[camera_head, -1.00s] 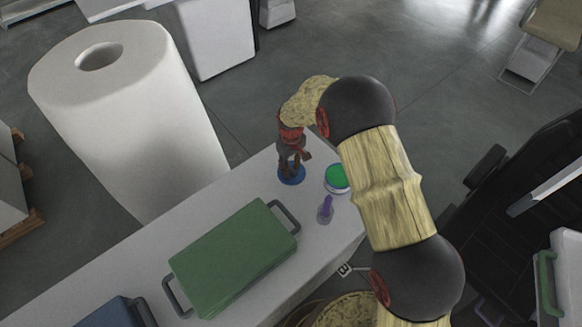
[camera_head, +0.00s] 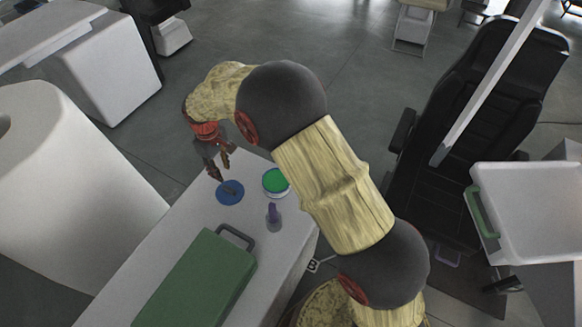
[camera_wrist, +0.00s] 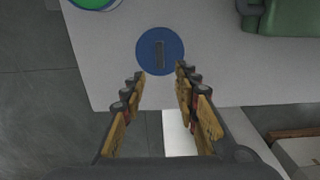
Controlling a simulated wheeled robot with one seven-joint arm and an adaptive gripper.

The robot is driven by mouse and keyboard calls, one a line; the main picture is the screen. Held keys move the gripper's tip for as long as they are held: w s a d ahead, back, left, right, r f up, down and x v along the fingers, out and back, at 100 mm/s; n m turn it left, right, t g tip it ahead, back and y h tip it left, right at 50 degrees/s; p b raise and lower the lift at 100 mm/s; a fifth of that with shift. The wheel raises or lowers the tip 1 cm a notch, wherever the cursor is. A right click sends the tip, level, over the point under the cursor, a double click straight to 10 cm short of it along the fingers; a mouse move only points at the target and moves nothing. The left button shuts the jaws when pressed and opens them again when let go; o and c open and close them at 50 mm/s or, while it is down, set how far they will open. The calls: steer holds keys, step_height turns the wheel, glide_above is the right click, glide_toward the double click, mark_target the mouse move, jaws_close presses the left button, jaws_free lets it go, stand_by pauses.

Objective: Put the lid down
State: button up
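The lid is a round blue disc with a dark bar-shaped handle, lying flat on the white table (camera_head: 180,235) near its far edge. It shows in the head view (camera_head: 230,193) and at the top middle of the wrist view (camera_wrist: 160,51). My gripper (camera_head: 221,172) is open just above and behind the lid in the head view. In the wrist view its two fingers (camera_wrist: 158,72) are spread apart with nothing between them, and the lid lies just beyond the tips. The lid's handle is fully visible and apart from both fingers.
A round container with a green top (camera_head: 275,181) and a small purple-topped item (camera_head: 273,214) stand right of the lid. A green case (camera_head: 200,280) lies on the nearer table. A large white cylinder (camera_head: 85,190) is at left, a black chair (camera_head: 470,130) at right.

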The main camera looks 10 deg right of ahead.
steer(key=s+d+r+m+t, duration=0.15)
steer(key=s+d+r, duration=0.25)
steer(key=d+r, duration=0.5)
steer(key=s+d+r+m+t, duration=0.1)
steer(key=s+d+r+m, duration=0.35)
steer(key=r, duration=0.75)
steer(key=s+d+r+m+t, duration=0.1)
steer(key=s+d+r, duration=0.2)
steer(key=s+d, duration=0.4)
steer(key=s+d+r+m+t, duration=0.2)
steer(key=s+d, duration=0.6)
steer(key=s, duration=0.5)
steer(key=shift+s+r+m, duration=0.3)
steer(key=shift+s+r, duration=0.05)
steer(key=shift+r, duration=0.35)
step_height(320, 180, down, 8)
steer(key=b, duration=0.8)
